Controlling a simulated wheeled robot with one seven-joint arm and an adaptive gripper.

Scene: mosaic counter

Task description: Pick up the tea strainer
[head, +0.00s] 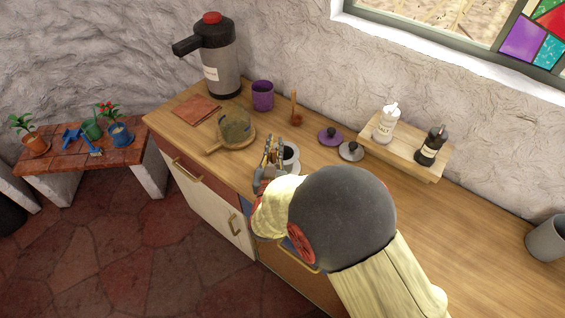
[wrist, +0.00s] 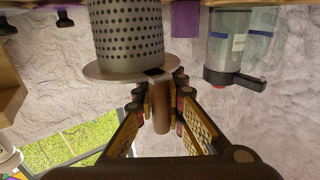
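The tea strainer, a perforated metal cylinder (wrist: 127,35) with a wide flat rim and a brown handle, fills the upper middle of the wrist view. In the head view it shows as a small grey round shape (head: 291,153) on the counter, partly hidden by my arm. My gripper (wrist: 160,98) has its fingers on both sides of the handle, with narrow gaps visible between pads and handle. In the head view my gripper (head: 272,154) is just left of the strainer.
A glass vessel (head: 235,127) on a round wooden board stands left of my gripper. Behind are a purple cup (head: 263,95), a pump flask (head: 220,70) and a wooden spoon (head: 295,112). Two lids and a shelf (head: 400,151) with shakers lie right.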

